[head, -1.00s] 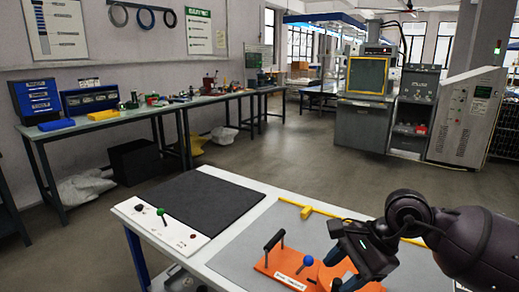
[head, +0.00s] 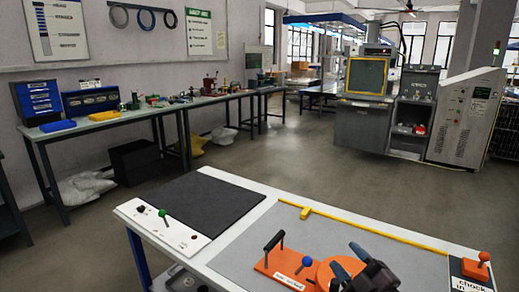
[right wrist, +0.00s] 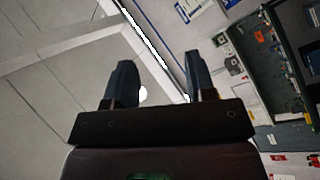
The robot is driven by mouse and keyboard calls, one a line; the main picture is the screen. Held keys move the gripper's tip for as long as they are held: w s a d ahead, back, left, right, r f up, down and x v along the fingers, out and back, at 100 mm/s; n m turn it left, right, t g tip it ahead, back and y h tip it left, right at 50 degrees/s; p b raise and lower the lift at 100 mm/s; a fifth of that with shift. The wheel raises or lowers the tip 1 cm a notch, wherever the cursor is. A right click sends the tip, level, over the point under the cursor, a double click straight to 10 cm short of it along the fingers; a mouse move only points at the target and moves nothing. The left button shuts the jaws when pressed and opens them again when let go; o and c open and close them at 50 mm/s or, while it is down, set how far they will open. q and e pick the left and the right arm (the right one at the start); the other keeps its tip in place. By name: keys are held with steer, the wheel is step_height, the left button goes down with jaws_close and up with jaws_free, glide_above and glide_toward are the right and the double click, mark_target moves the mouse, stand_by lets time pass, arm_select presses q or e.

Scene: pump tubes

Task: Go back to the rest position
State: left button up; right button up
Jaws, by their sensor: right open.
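My right gripper (head: 347,260) is at the bottom of the head view, right of centre, in front of the orange fixture (head: 262,266) on the work table. Its two dark fingers point up and to the left and cover part of the fixture's round orange disc (head: 327,271). In the right wrist view the fingers (right wrist: 158,65) stand apart with nothing between them, so it is open and empty. My left gripper is in neither view.
The work table (head: 262,191) carries a black mat (head: 205,200), a white panel with a green-knobbed lever (head: 163,218), a yellow strip (head: 365,231) and an orange-knobbed block (head: 477,268) at right. A bench (head: 150,108) lines the left wall. Open floor lies between.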

steer(key=s+d+f+m+g+h, duration=0.1)
steer(key=s+f+m+h, duration=0.1)
steer(key=s+f+m, duration=0.1)
steer(key=s+d+f+m+g+h, duration=0.1)
steer(key=s+d+f+m+h, duration=0.1)
steer(key=f, duration=0.4)
steer(key=s+d+f+m+g+h, duration=0.1)
steer(key=s+d+f+m, duration=0.1)
steer(key=s+f+m, duration=0.1)
steer(key=shift+s+d+f+m+h+p, duration=0.1)
steer(key=shift+s+f+m+h+p, duration=0.1)
steer(key=shift+f+m, duration=0.3)
steer(key=shift+s+f+m+h+p, duration=0.2)
steer(key=shift+f+m, duration=0.1)
steer(key=shift+f, duration=0.4)
steer(key=s+d+f+m+g+h, duration=0.1)
steer(key=s+f+m+g, duration=0.1)
steer(key=s+f, duration=0.3)
steer(key=s+d+f+m+g+h, duration=0.1)
steer(key=s+f, duration=0.5)
steer(key=s, duration=0.6)
steer(key=shift+s+d+m+g+h+p, duration=0.3)
steer(key=shift+s+d+m+g+p, duration=0.1)
steer(key=shift+d+m+g, duration=0.25)
